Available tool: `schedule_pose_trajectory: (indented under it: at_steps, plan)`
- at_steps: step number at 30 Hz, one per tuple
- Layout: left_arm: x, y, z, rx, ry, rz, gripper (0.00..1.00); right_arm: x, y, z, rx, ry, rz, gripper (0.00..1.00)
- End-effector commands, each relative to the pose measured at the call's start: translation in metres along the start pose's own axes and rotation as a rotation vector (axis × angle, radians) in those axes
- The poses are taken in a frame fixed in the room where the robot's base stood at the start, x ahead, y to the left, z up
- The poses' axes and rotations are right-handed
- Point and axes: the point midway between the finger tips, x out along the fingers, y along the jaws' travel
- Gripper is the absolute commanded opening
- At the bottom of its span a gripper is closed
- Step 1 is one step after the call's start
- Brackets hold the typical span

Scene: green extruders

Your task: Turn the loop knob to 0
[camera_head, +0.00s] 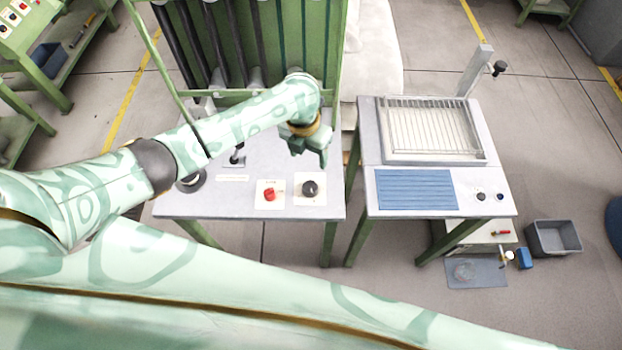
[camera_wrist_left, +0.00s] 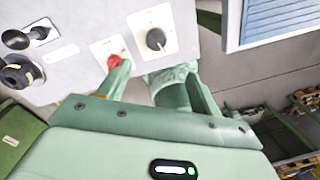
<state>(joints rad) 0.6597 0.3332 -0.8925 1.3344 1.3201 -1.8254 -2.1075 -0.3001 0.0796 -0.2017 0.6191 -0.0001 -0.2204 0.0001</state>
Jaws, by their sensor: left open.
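A black round knob (camera_head: 310,189) sits on a white square plate at the front right of the grey panel table. In the left wrist view the same black knob (camera_wrist_left: 156,39) shows a pale pointer line; its markings are too small to read. A red knob (camera_head: 269,194) is on the plate to its left and also shows in the left wrist view (camera_wrist_left: 114,61). My left gripper (camera_head: 310,153) is open and empty, above the panel and just behind the black knob in the head view, apart from it. My right gripper is out of view.
A black lever (camera_head: 237,157) and a round black knob (camera_head: 191,182) are farther left on the panel (camera_head: 227,207). A green machine frame (camera_head: 275,50) rises behind it. A second table with a wire rack (camera_head: 433,128) and a blue ribbed pad (camera_head: 415,190) stands right, across a gap.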

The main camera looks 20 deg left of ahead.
Motion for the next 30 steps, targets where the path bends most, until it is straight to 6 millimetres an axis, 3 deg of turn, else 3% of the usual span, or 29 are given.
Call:
schedule_pose_trajectory:
  at_steps: [2, 5, 8, 21, 30]
  plan:
    - [-0.009, 0.006, 0.005, 0.085, 0.018, 0.011, 0.64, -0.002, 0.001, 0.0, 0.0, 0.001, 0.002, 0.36]
    - [-0.004, 0.008, 0.005, 0.124, 0.03, 0.012, 0.64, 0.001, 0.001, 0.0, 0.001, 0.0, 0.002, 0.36]
    - [0.012, 0.007, 0.004, 0.125, 0.031, 0.01, 0.64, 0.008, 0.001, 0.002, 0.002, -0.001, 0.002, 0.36]
    - [0.12, 0.008, 0.002, 0.121, 0.029, 0.008, 0.64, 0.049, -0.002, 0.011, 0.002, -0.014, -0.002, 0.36]
    - [0.151, 0.008, 0.002, 0.122, 0.025, 0.009, 0.64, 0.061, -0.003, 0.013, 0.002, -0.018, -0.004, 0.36]
